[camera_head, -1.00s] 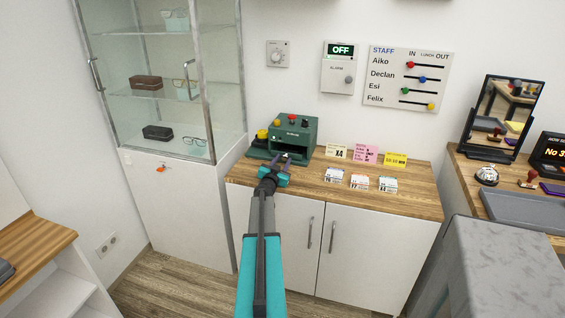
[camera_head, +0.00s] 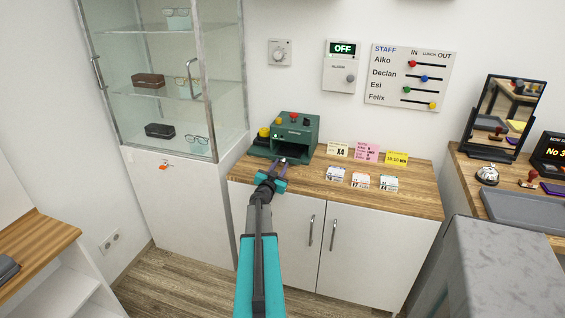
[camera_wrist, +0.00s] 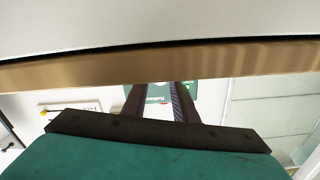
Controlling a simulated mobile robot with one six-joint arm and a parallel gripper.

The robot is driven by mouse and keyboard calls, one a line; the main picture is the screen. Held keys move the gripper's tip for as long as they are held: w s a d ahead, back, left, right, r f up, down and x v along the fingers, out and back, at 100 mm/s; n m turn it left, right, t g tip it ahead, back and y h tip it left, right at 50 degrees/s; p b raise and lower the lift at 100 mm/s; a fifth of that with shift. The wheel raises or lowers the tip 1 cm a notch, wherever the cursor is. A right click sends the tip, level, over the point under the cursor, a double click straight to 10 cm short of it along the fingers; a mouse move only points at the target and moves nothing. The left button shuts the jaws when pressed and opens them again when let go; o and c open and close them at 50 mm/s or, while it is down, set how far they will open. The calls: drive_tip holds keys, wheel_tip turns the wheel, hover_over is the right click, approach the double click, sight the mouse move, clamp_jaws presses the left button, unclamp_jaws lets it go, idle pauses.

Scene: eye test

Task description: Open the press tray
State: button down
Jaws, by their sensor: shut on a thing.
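The green press (camera_head: 297,128) stands at the back left of the wooden counter, with red and yellow knobs. A dark opening (camera_head: 293,153) shows low in its front. My gripper (camera_head: 283,161) is just in front of this opening, low over the counter. It is shut on the front of the press tray, which is mostly hidden behind the fingers; how far the tray is out is hard to tell. In the wrist view my two dark fingers (camera_wrist: 160,104) show against the green press (camera_wrist: 190,90); their tips are hidden behind a wooden edge.
The wooden counter (camera_head: 410,200) has several small cards (camera_head: 362,181) right of the press. A glass cabinet (camera_head: 225,80) stands close on the left. White cupboard doors (camera_head: 365,250) are below. The alarm box (camera_head: 341,72) and staff board (camera_head: 408,80) hang on the wall.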

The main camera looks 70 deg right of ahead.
drive_tip(key=a, duration=0.3)
drive_tip(key=a+p, duration=0.1)
drive_tip(key=a, duration=0.2)
drive_tip(key=shift+s+a, duration=0.2)
drive_tip(key=shift+a, duration=0.05)
drive_tip(key=c, duration=1.4)
unclamp_jaws()
drive_tip(key=shift+a, duration=0.1)
drive_tip(key=a+b, duration=0.1)
drive_tip(key=a, duration=1.2)
drive_tip(key=shift+s+a, duration=0.25)
drive_tip(key=shift+s, duration=0.2)
